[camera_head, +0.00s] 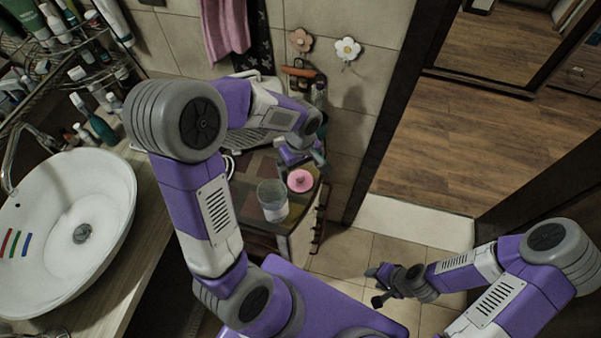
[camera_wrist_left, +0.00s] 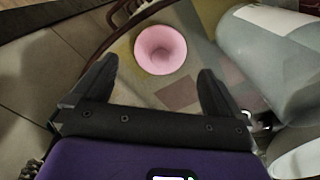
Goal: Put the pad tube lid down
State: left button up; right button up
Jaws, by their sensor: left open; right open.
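The pink round lid (camera_head: 300,181) lies on the small table, near its right edge in the head view. In the left wrist view the lid (camera_wrist_left: 160,49) lies just beyond and between my fingertips, apart from them. My left gripper (camera_head: 304,161) is open and empty, just behind the lid in the head view; its two dark fingers (camera_wrist_left: 150,75) are spread wide in the wrist view. The grey translucent tube (camera_head: 272,201) stands upright left of the lid, its top open. It also shows in the wrist view (camera_wrist_left: 272,65). My right gripper (camera_head: 378,286) is open, low over the floor.
The small table (camera_head: 246,207) has a patchwork top. A white basin (camera_head: 66,230) sits on a counter at left, with a wire rack of bottles (camera_head: 70,65) behind. A doorway with wooden floor (camera_head: 490,130) is at right.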

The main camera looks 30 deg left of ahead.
aim_at(301, 178)
pick_arm(q)
notch_tip(301, 178, up, 7)
jog(key=shift+p, duration=0.35)
jog(key=shift+r, duration=0.2)
